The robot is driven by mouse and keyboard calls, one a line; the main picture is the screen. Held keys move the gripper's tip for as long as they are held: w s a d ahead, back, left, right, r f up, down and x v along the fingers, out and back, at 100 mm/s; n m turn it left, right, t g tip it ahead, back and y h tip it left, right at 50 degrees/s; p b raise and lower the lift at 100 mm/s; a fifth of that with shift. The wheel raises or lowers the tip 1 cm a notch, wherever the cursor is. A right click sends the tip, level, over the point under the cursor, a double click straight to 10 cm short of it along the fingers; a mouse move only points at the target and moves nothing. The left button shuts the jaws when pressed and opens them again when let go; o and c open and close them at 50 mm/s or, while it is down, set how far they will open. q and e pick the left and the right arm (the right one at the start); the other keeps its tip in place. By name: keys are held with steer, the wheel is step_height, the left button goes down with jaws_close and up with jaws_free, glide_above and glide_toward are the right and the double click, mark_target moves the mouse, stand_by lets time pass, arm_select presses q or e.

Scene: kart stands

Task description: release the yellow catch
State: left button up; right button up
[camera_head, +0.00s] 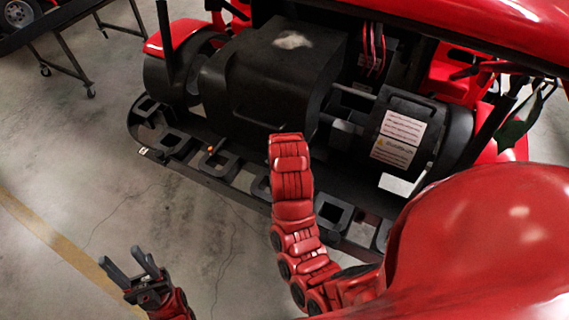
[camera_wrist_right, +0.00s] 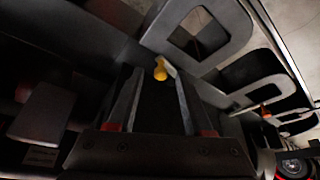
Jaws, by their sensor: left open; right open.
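The yellow catch (camera_wrist_right: 160,70) shows in the right wrist view as a small rounded yellow piece with a pale tab beside it. It lies between or just beyond the fingertips of my right gripper (camera_wrist_right: 153,78), which is open. I cannot tell whether a finger touches it. In the head view my right arm reaches over the kart's rear frame and hides its own gripper and the catch. My left gripper (camera_head: 123,264) is open and empty at the lower left, above the floor and apart from the kart.
The kart's black rear bumper (camera_head: 228,187) has several square openings, with a small orange piece (camera_head: 210,149) on it. A large black cover (camera_head: 262,85) and a labelled black housing (camera_head: 405,130) stand behind. A wheeled stand (camera_head: 62,50) is at the upper left. Floor at left is clear.

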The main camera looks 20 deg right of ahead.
steer(key=p+v, duration=0.7)
steer(key=v, duration=1)
steer(key=shift+r, duration=0.1)
